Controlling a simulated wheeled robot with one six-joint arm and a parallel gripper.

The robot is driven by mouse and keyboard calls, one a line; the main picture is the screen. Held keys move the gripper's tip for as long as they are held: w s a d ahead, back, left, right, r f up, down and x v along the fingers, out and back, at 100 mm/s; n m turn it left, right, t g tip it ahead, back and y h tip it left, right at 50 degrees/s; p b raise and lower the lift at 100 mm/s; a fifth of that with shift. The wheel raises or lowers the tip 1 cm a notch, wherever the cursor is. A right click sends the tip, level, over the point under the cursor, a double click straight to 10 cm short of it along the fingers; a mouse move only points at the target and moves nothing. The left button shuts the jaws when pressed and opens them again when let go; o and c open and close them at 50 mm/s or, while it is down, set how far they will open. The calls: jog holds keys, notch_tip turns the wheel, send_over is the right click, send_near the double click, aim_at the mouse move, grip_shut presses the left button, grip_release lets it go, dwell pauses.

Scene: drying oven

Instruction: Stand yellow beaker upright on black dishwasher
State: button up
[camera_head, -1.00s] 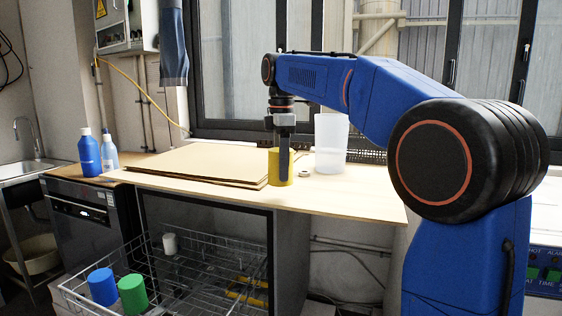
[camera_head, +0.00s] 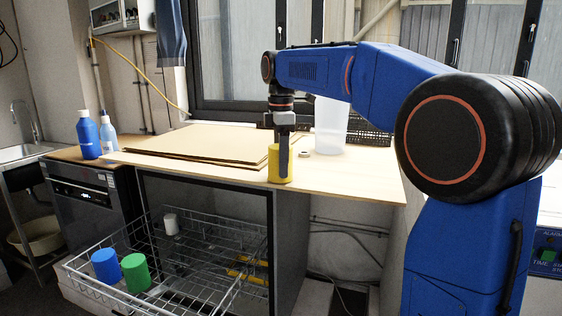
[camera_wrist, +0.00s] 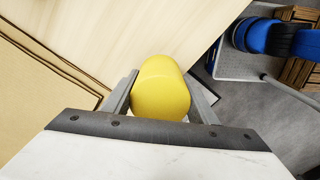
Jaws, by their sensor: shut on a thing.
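My gripper (camera_head: 283,150) points down and is shut on the yellow beaker (camera_head: 274,168), near the front edge of the wooden worktop. In the wrist view the beaker (camera_wrist: 160,88) sits between both fingers, close to the worktop edge. A smooth, closed yellow surface faces the wrist camera and I see no opening. I cannot tell whether the beaker touches the worktop. The black dishwasher (camera_head: 88,201), a dark-fronted appliance with a control panel, stands at the left under a brown top.
Two blue bottles (camera_head: 88,137) stand on the left top. Flat cardboard (camera_head: 200,146) lies on the worktop (camera_head: 350,179), left of the beaker. A clear container (camera_head: 330,128) and a small ring (camera_head: 306,153) are behind. A wire rack (camera_head: 190,300) below holds blue, green and white cups.

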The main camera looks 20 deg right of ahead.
jog(key=shift+f, duration=0.25)
dwell(0.4)
jog(key=o, duration=1.1)
jog(key=shift+r, duration=0.1)
notch_tip(320, 180, up, 17)
